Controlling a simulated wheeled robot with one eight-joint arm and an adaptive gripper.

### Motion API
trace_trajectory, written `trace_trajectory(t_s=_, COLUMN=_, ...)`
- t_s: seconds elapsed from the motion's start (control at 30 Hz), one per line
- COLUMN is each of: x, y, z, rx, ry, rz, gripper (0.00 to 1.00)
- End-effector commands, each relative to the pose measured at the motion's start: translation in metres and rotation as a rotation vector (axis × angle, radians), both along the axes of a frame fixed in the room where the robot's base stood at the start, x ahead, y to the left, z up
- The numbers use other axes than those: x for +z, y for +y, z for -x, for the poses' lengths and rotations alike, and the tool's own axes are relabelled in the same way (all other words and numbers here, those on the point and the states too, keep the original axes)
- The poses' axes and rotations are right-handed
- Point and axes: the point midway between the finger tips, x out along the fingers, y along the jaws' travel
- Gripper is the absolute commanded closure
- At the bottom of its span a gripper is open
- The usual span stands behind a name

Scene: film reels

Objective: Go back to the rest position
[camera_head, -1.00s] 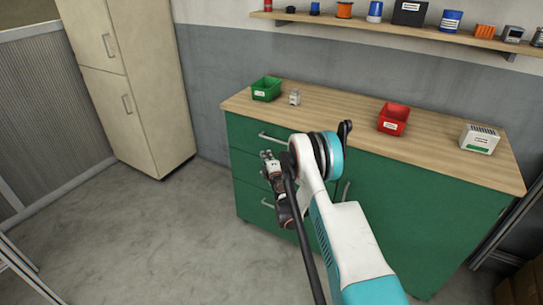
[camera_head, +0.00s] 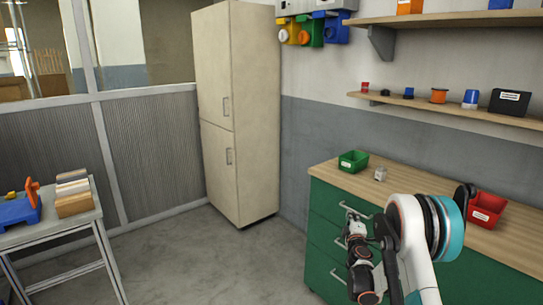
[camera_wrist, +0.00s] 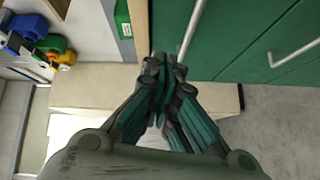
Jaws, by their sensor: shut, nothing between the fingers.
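My gripper (camera_head: 353,226) is in front of the green drawers of the workbench (camera_head: 325,215) in the head view, below the worktop. In the wrist view, my gripper (camera_wrist: 166,65) has its dark fingertips together with nothing between them. The wrist view shows a green front with a long handle (camera_wrist: 188,28) just beyond the fingertips. I cannot tell how far the fingertips are from that handle. My arm hides part of the bench front.
On the worktop are a green bin (camera_head: 353,161), a small metal object (camera_head: 381,173) and a red bin (camera_head: 486,209). A tall beige cabinet (camera_head: 238,110) stands at the back. A small table (camera_head: 40,235) is at the left. Open floor lies between.

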Motion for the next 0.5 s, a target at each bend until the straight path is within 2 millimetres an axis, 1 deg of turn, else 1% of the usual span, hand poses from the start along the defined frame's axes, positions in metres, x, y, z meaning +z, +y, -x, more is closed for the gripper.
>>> trace_trajectory(t_s=0.03, x=0.022, y=-0.001, z=0.003, rx=-0.016, ry=0.0, rz=-0.033, gripper=1.0)
trace_trajectory(t_s=0.2, x=0.083, y=-0.004, z=0.02, rx=-0.078, ry=0.006, rz=-0.158, gripper=1.0)
trace_trajectory(t_s=0.3, x=0.114, y=-0.004, z=0.035, rx=-0.111, ry=0.014, rz=-0.231, gripper=1.0)
trace_trajectory(t_s=0.37, x=0.131, y=-0.004, z=0.046, rx=-0.132, ry=0.021, rz=-0.275, gripper=1.0)
trace_trajectory(t_s=0.4, x=0.142, y=-0.004, z=0.053, rx=-0.147, ry=0.027, rz=-0.304, gripper=1.0)
trace_trajectory(t_s=0.5, x=0.167, y=-0.003, z=0.075, rx=-0.179, ry=0.041, rz=-0.378, gripper=1.0)
